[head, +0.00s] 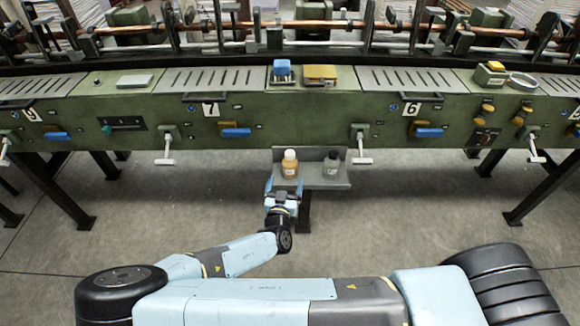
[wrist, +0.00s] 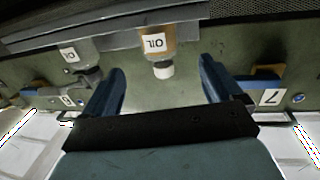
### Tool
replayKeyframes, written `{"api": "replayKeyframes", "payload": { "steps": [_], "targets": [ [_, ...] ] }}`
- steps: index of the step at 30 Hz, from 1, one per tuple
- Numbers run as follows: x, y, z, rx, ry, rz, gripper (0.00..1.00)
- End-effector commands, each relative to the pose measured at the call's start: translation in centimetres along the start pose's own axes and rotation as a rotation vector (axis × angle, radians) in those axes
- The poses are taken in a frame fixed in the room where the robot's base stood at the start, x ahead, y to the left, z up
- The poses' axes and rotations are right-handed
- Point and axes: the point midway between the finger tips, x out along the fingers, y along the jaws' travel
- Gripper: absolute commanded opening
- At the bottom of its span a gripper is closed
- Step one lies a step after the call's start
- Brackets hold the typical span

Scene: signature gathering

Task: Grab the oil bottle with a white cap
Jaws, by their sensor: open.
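The oil bottle (head: 290,167), amber with a white cap, stands upright on the left part of a small grey shelf (head: 325,183) under the green machine. In the wrist view the picture is inverted, and the bottle (wrist: 157,43) shows its "OIL" label with the white cap (wrist: 164,71) pointing down. My gripper (head: 283,187) is open in front of the bottle, at the shelf's near left edge. In the wrist view my gripper (wrist: 161,72) has one finger on each side of the cap's line, with visible gaps. No contact shows. How far the bottle lies beyond the fingertips is hard to tell.
A grey bottle with a black cap (head: 332,163) stands to the right on the same shelf. White-handled levers (head: 361,157) jut from the green machine (head: 310,107) on both sides of the shelf. The floor (head: 420,215) in front is clear.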

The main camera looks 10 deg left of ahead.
Motion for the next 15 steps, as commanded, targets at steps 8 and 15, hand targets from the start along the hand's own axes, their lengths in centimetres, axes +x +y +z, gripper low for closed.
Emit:
{"api": "replayKeyframes", "payload": {
  "steps": [8, 15],
  "targets": [
    [4.2, 0.0, 0.1, 0.000, -0.001, 0.001, 0.92],
    [5.3, 0.0, 0.1, 0.000, -0.002, 0.001, 0.92]
  ]
}}
